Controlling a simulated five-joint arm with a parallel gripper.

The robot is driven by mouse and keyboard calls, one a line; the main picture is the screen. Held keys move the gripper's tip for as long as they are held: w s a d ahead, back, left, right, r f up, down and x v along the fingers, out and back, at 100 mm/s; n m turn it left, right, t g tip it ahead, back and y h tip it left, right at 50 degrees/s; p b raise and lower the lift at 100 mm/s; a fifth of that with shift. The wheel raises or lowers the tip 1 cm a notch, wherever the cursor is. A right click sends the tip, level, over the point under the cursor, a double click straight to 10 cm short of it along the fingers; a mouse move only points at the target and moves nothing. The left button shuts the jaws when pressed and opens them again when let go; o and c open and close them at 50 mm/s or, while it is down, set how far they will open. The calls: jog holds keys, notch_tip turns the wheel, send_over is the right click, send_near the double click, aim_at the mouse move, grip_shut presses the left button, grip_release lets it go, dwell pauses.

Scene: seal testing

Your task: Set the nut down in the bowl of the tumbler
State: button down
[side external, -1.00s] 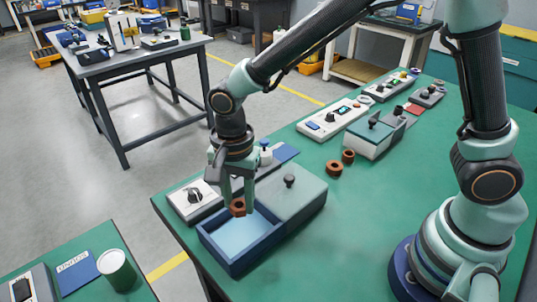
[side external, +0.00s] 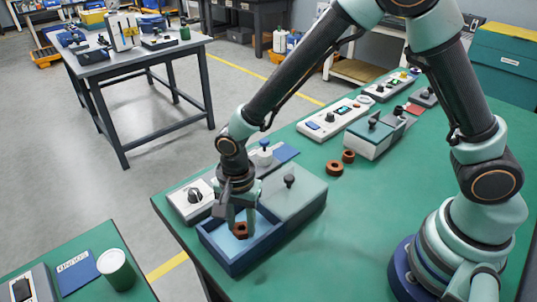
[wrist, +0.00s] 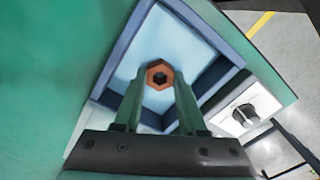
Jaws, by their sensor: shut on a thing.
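The copper-brown hex nut (side external: 240,230) is between the fingertips of my gripper (side external: 241,228), which is shut on it. In the wrist view the nut (wrist: 159,75) shows its dark centre hole, with my gripper's fingers (wrist: 160,92) on either side. The tumbler's open bowl is a blue-walled box with a light blue floor (side external: 231,249). The nut is inside the outline of the bowl, low down; I cannot tell whether it touches the floor. The bowl's floor also shows around the nut in the wrist view (wrist: 165,38).
A grey-green lidded section (side external: 300,195) with a dark knob adjoins the bowl. A white dial box (side external: 186,206) stands beside it. Two brown rings (side external: 335,167) lie on the green bench (side external: 380,200), near a pale box (side external: 368,139). The bench's middle is clear.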

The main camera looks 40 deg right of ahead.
jog(key=shift+c, duration=2.4)
grip_release()
notch_tip(320, 180, up, 12)
jog(key=s+d+r+n+t, duration=0.2)
jog(key=d+r+n, duration=0.3)
jog(key=d, duration=0.5)
jog(key=s+d+r+n+t, duration=0.3)
jog(key=d+r+n, duration=0.2)
jog(key=d, duration=0.5)
jog(key=shift+s+d+r+n+t, duration=0.25)
jog(key=shift+n+t, duration=0.05)
jog(key=shift+n, duration=0.7)
